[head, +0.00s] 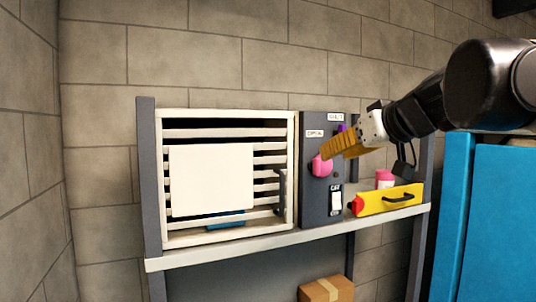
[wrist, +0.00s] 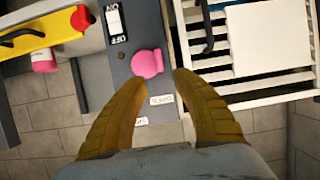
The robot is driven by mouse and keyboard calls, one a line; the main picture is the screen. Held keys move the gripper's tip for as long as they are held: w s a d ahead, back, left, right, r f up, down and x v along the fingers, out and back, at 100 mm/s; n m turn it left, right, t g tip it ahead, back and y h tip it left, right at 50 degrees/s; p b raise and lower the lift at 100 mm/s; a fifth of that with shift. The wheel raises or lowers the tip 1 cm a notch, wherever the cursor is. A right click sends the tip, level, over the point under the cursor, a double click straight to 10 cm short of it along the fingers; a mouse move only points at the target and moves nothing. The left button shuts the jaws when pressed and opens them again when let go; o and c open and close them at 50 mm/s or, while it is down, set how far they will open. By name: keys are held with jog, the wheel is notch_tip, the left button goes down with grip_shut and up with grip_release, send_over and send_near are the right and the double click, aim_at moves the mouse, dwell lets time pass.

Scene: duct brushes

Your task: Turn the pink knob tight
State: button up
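The pink knob (head: 321,166) sits on the front of a dark grey panel (head: 314,205), below a label reading OPEN and a second label higher up. In the wrist view the pink knob (wrist: 147,63) shows as a round body with a flatter tab, just beyond my fingertips. My gripper (head: 326,150) has yellow-brown ribbed fingers and reaches in from the upper right, close above the knob. In the wrist view my gripper (wrist: 156,77) is open, its two fingertips apart with nothing between them. I cannot tell whether a fingertip touches the knob.
A white slatted vent box (head: 158,200) with a blank white plate (head: 211,180) and a dark handle stands left of the panel. A white switch (head: 335,201) is below the knob. A yellow case (head: 390,199) and pink-and-white jar (head: 384,177) are to the right, on the shelf (head: 230,246).

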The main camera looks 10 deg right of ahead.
aim_at(319, 161)
jog(key=p+x, duration=0.1)
jog(key=x, duration=0.7)
jog(key=shift+w+f, duration=0.15)
jog(key=shift+w, duration=0.1)
jog(key=shift+c, duration=0.5)
jog(key=shift+s, duration=0.1)
grip_shut()
